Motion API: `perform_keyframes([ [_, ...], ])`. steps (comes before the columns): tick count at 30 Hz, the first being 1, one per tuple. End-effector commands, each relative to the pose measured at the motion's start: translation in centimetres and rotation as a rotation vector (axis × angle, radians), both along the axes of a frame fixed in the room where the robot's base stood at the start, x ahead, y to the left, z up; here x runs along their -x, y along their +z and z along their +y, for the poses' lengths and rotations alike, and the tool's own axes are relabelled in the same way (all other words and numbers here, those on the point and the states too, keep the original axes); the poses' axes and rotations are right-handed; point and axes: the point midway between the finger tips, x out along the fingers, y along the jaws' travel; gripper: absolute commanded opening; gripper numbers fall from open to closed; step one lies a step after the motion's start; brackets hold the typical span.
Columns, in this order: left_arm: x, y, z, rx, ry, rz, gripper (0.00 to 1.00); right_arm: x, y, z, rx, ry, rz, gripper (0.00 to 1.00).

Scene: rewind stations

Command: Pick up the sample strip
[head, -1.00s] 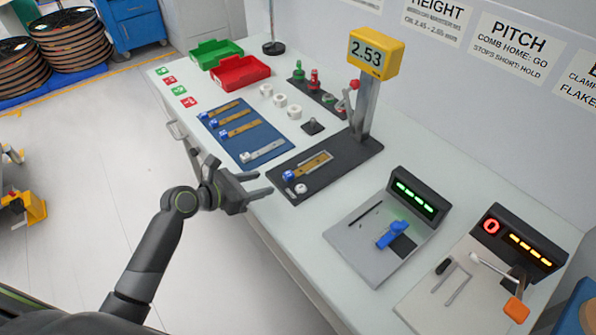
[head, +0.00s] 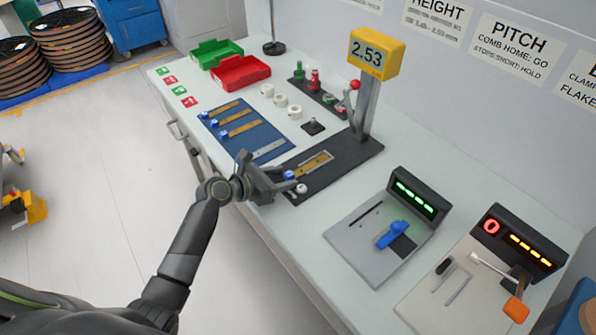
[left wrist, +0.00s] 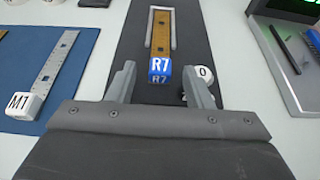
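The sample strip is likely the brown strip (head: 316,163) with a blue R7 end block, lying in a pale frame on the dark plate of the height gauge (head: 366,55). In the left wrist view the strip (left wrist: 161,38) runs away from me, its R7 block (left wrist: 160,68) nearest. My left gripper (head: 291,178) is open at the block end. In the wrist view its fingers (left wrist: 159,78) stand either side of the block, with visible gaps. A white round knob marked 0 (left wrist: 205,74) sits beside the right finger. My right gripper is not in view.
A blue mat (head: 245,132) left of the gauge holds several strips, one with a white M7 block (left wrist: 22,104). Red (head: 240,72) and green (head: 215,53) trays stand behind. Two lit stations (head: 388,240) (head: 490,270) are to the right.

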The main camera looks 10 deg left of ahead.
Motion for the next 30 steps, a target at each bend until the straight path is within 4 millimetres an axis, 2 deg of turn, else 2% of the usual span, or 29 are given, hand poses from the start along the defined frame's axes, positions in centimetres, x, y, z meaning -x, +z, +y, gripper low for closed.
perform_keyframes([
  [2,0.0,0.0,0.0,0.000,0.000,0.000,0.35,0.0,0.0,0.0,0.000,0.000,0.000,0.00],
  [10,0.0,0.0,0.0,0.001,0.000,0.001,0.00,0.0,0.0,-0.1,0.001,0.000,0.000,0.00],
  [17,0.0,0.1,0.0,0.000,0.000,0.000,0.00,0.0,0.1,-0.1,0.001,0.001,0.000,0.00],
  [20,0.0,1.0,0.0,0.000,-0.002,-0.002,0.00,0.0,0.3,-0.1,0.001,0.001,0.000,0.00],
  [30,0.0,7.6,0.0,-0.002,-0.002,-0.005,0.00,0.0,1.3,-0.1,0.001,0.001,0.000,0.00],
])
